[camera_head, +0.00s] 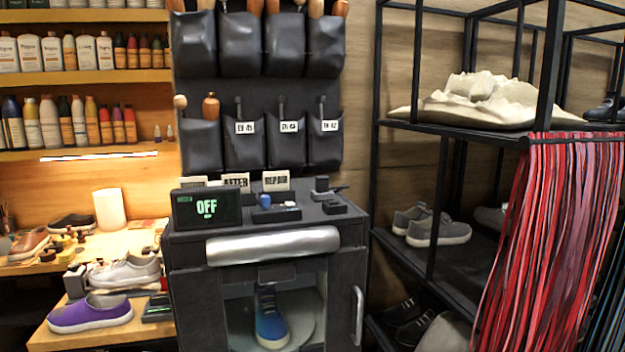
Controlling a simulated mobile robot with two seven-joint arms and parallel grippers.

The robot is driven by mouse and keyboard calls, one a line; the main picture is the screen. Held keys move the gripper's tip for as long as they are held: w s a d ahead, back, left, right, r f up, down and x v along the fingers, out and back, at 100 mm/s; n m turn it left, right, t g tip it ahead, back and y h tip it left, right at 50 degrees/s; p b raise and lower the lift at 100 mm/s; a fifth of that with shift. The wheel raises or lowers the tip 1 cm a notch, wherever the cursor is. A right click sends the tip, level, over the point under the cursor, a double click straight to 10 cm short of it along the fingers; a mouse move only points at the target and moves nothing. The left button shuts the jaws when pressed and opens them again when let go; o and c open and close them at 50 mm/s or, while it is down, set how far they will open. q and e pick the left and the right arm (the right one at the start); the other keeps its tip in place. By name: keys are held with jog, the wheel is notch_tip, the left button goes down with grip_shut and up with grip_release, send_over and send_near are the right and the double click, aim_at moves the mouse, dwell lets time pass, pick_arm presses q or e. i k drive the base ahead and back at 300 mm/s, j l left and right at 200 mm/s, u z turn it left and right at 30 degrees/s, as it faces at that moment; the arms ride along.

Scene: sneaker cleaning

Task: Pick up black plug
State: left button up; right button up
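Small black items lie on top of the black cleaning machine (190,270). One is a low black block (334,207) near the right front of the top. Behind it is another dark piece (322,186) with a thin part reaching right. Either could be the black plug; I cannot tell which at this size. Neither of my grippers is in view.
A blue shoe (271,322) sits inside the machine. Red laces (550,240) hang at the right. A purple shoe (90,314) lies left.

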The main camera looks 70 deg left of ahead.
aim_at(322, 182)
jog(key=j+u, duration=0.1)
jog(key=u, duration=1.4)
jog(key=j+u, duration=0.2)
jog(key=j, duration=0.25)
jog(key=i+j+u, duration=0.2)
jog(key=j, duration=0.2)
jog(key=k, duration=0.1)
